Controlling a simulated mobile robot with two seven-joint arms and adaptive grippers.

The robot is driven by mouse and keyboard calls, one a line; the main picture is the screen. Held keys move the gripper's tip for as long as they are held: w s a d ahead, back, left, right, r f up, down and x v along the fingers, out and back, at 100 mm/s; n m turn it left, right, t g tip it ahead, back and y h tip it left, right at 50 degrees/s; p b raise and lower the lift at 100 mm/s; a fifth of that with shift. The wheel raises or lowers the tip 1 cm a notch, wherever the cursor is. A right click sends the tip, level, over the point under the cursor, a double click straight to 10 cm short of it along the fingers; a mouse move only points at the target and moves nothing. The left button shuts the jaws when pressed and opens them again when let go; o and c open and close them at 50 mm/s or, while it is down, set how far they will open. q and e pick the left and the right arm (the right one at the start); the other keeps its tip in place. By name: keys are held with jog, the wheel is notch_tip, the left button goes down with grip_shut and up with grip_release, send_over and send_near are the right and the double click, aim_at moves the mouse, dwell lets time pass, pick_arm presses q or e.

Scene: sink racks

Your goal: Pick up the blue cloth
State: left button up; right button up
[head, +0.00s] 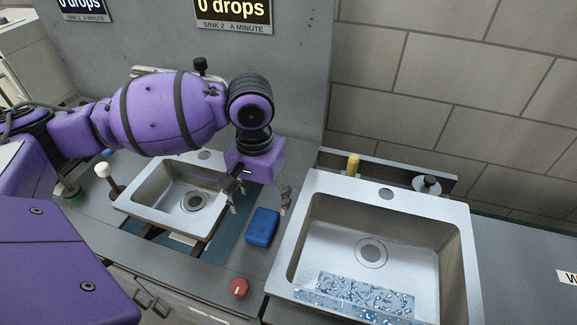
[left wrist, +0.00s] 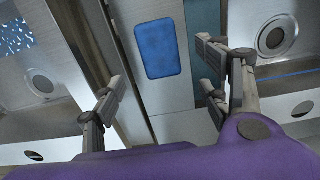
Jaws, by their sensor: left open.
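A blue patterned cloth (head: 365,293) lies in the near part of the right-hand sink; a bit of it shows at the upper left of the left wrist view (left wrist: 14,38). A plain blue block (head: 262,227), like a sponge or folded cloth, lies on the counter between the two sinks. My left gripper (head: 259,197) is open and empty above the counter, just behind the block. In the left wrist view the block (left wrist: 160,51) shows beyond the gap between the open fingers (left wrist: 158,103). My right gripper is not in view.
The left sink (head: 150,207) and right sink (head: 306,222) have raised metal rims. A red knob (head: 239,288) sits at the counter's front edge. A yellow-topped bottle (head: 352,165) and a dark-topped dispenser (head: 427,185) stand behind the right sink.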

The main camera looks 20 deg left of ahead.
aim_at(262, 223)
pick_arm(q)
jog(key=shift+s+f, duration=0.25)
jog(key=shift+f, duration=0.3)
jog(key=shift+s+f, duration=0.2)
jog(key=shift+f, duration=1)
notch_tip(262, 223, down, 4)
jog(key=shift+b, duration=0.35)
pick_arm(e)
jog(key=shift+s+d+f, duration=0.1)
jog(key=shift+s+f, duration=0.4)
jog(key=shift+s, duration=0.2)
pick_arm(q)
jog(key=shift+c, duration=1.4)
jog(key=c, duration=0.9)
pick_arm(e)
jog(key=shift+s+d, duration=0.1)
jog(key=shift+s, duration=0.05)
